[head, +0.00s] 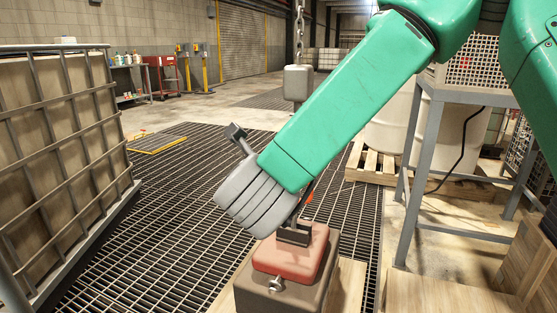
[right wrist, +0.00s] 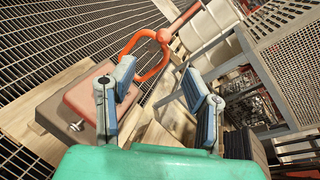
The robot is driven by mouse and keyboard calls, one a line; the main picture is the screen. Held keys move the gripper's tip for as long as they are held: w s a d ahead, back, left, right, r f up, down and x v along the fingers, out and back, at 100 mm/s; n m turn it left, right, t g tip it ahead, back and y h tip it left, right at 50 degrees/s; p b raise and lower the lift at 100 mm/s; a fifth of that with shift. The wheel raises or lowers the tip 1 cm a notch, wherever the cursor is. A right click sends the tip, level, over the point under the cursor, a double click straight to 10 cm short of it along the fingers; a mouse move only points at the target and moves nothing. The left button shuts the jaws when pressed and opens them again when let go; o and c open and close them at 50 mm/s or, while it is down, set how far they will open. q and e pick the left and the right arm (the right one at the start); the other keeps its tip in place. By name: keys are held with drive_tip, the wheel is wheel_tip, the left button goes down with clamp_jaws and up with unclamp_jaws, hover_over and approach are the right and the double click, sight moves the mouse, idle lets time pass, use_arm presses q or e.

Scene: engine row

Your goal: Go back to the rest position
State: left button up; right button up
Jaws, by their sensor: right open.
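My right arm comes in from the upper right of the head view, and its gripper (head: 296,228) is mostly hidden by the grey wrist; a dark finger shows over the red-topped block (head: 290,259). In the right wrist view the gripper (right wrist: 158,78) is open, its two blue-grey fingers apart with nothing held between them. An orange-red hook (right wrist: 164,56) shows beyond the fingers; I cannot tell its distance from them. The red-topped block (right wrist: 88,97) with a metal knob is left of the fingers there. My left gripper is not in view.
A grey block on a chain (head: 298,84) hangs behind my arm. A caged tank (head: 60,150) stands at the left. A grey metal stand (head: 417,165) and a wooden pallet (head: 372,168) are at the right. The grated floor (head: 165,225) at left is mostly clear.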

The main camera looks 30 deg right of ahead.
idle(0.3)
drive_tip(key=s+a+f+n+g+y, duration=0.1)
drive_tip(key=s+f+n+g+y, duration=0.15)
drive_tip(key=f+n, duration=0.95)
drive_tip(key=s+a+f+n+g+y, duration=0.1)
drive_tip(key=s+f+n+y, duration=0.5)
drive_tip(key=f, duration=1)
drive_tip(key=s+d+f+n+g, duration=0.1)
drive_tip(key=s+f+n+g, duration=0.2)
drive_tip(key=s+f+n, duration=0.5)
drive_tip(key=s+d+f+n+g, duration=0.3)
drive_tip(key=s+f+n+g, duration=0.3)
drive_tip(key=s+n, duration=0.65)
wheel_tip(320, 180, up, 11)
drive_tip(key=s+p, duration=0.2)
drive_tip(key=p, duration=1)
drive_tip(key=shift+s+d+m+p, duration=0.2)
drive_tip(key=shift+m+p, duration=0.1)
drive_tip(key=shift+m, duration=0.15)
drive_tip(key=shift+w+y, duration=0.1)
drive_tip(key=shift+y, duration=0.15)
